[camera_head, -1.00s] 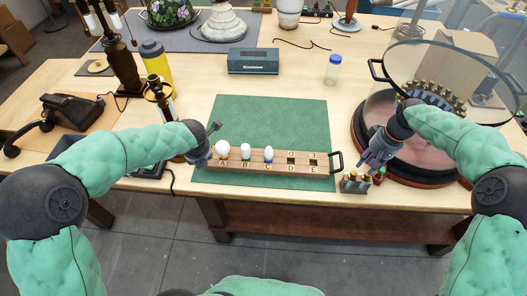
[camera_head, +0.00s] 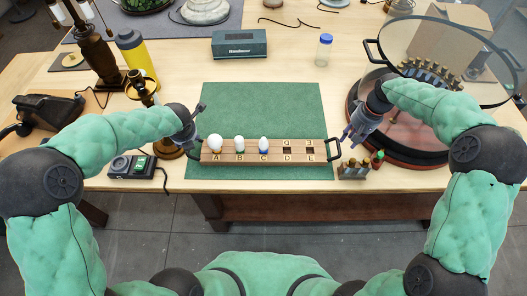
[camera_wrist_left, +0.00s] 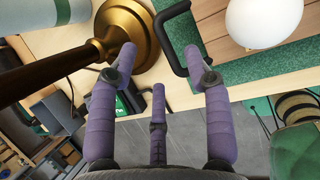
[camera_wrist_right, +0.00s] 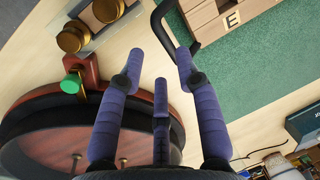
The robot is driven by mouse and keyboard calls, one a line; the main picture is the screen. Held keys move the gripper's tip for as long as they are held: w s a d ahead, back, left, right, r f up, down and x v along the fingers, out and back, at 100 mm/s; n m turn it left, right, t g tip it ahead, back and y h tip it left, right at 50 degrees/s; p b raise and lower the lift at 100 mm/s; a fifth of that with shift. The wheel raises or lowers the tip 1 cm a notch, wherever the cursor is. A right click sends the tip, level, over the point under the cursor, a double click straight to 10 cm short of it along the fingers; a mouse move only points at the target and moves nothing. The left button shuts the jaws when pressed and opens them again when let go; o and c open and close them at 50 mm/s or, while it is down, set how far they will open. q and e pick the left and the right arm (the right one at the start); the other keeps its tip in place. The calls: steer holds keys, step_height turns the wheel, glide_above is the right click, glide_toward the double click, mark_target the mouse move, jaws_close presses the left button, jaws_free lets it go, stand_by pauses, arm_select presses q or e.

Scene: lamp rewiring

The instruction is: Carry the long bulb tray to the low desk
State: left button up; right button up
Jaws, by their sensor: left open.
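The long wooden bulb tray (camera_head: 272,158) lies on the green mat, with letters A to E along its front. White bulbs stand at A (camera_head: 215,142), B (camera_head: 239,144) and C (camera_head: 263,144); D and E show empty square holes. A black handle sits at each end. My left gripper (camera_head: 190,143) is open beside the left handle, which shows near its fingertips in the left wrist view (camera_wrist_left: 170,42). My right gripper (camera_head: 348,136) is open beside the right handle, seen ahead of its fingers in the right wrist view (camera_wrist_right: 160,22). I cannot tell which surface is the low desk.
A small block of brass parts (camera_head: 353,170) and a round glass-lidded case (camera_head: 400,145) are near my right gripper. A teal box (camera_head: 239,44) stands behind the green mat (camera_head: 265,105).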

mark_target(340, 151)
arm_select(q)
steer(key=x, duration=0.8)
steer(key=shift+w+a+f, duration=0.1)
arm_select(e)
steer(key=f, duration=0.2)
steer(key=a+f, duration=0.1)
steer(key=f, duration=0.5)
steer(key=shift+a+f, duration=0.1)
steer(key=shift+a, duration=0.15)
arm_select(q)
steer(key=c, duration=0.7)
arm_select(e)
jaws_close()
arm_select(q)
jaws_close()
steer(key=shift+w, duration=0.1)
